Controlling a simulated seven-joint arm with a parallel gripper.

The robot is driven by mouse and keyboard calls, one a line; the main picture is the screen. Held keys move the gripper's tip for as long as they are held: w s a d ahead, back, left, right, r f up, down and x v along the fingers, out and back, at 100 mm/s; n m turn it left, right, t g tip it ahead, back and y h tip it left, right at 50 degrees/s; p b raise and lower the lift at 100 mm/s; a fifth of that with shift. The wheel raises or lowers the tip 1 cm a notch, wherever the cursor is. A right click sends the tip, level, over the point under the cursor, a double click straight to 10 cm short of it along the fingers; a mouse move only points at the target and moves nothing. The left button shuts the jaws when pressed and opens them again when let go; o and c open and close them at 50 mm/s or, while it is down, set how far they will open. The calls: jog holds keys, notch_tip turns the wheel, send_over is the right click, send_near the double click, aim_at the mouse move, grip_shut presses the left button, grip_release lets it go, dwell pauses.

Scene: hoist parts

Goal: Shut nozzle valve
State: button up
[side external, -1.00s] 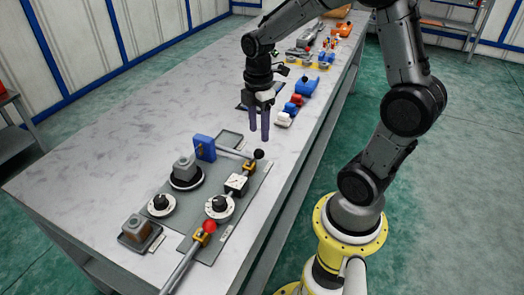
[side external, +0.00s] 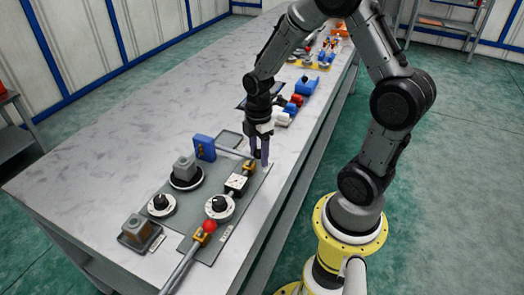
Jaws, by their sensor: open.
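Two valve-like levers sit on a grey plate (side external: 265,180); I cannot tell which one is the nozzle valve. One is a grey rod (side external: 230,152) running from a blue block to a yellow block (side external: 249,166); the black ball at its end is now hidden by the gripper. The other has a red ball (side external: 209,226), a yellow block and a long grey rod (side external: 180,272) toward the front. My gripper (side external: 259,163) is open and points down, its fingers at the place of the black ball. I cannot tell whether they touch it.
Blue, white and red parts (side external: 306,87) lie behind the gripper. The table's left side is clear.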

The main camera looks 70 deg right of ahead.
aim_at(248, 163)
jog(key=shift+w+r, duration=0.25)
jog(key=shift+w, duration=0.65)
jog(key=shift+w+r, duration=0.25)
jog(key=shift+w, duration=0.75)
jog(key=shift+w+f, duration=0.25)
jog(key=shift+w, duration=0.8)
jog(key=shift+o, duration=0.6)
notch_tip(248, 163, up, 8)
jog(key=shift+s, duration=0.3)
jog(key=shift+a, duration=0.1)
